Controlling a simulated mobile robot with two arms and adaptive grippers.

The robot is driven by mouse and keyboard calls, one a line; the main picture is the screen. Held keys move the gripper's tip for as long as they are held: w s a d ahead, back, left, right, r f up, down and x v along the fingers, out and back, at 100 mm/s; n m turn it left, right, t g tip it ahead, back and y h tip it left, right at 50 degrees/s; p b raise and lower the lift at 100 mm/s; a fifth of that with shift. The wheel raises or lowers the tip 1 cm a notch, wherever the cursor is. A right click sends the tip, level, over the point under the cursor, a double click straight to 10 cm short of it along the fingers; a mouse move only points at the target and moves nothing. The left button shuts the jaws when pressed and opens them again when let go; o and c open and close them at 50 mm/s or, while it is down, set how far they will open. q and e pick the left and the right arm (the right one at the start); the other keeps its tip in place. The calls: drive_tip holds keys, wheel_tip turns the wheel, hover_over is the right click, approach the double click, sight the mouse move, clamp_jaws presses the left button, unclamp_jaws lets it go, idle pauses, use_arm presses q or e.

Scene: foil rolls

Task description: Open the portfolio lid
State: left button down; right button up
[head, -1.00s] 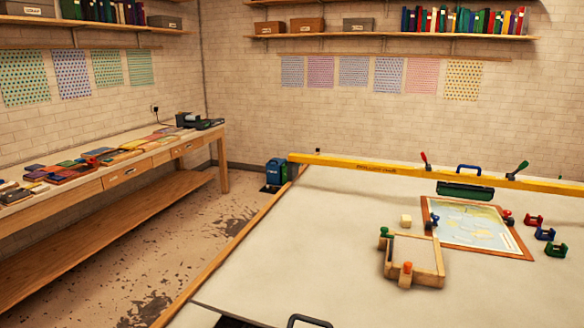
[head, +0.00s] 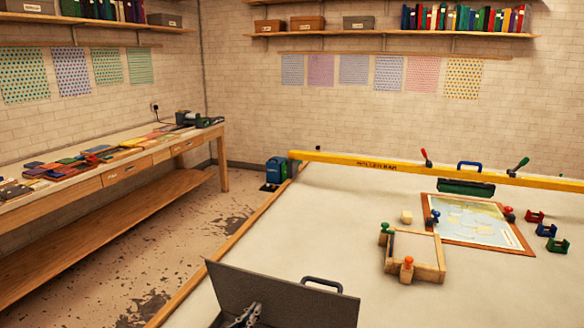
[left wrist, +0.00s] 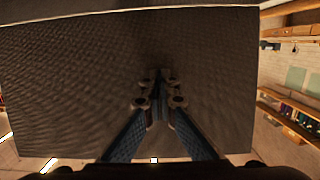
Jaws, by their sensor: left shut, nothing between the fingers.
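The portfolio's lid (head: 290,296) is a dark grey panel standing raised at the bottom of the head view. A dark handle (head: 322,284) shows at its upper edge. My left gripper (head: 246,313) is in front of the lid's near face, low in the picture. In the left wrist view the lid (left wrist: 75,70) fills most of the picture as a dark textured sheet. There my left gripper (left wrist: 157,78) points at it with fingers together and empty; I cannot tell whether it touches. The rest of the portfolio is below the head view. My right gripper is out of view.
On the pale table lie a wooden frame with knobs (head: 414,238), a framed map (head: 475,238) and several coloured clamps (head: 545,230). A yellow bar (head: 400,167) spans the back. The table's left part is clear. A workbench (head: 110,170) stands at left.

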use_arm(q)
drive_tip(key=p+v, duration=1)
drive_tip(key=v, duration=0.3)
drive_tip(key=shift+s+r, duration=0.35)
drive_tip(key=shift+r, duration=0.15)
drive_tip(key=shift+a+f, duration=0.1)
idle(0.4)
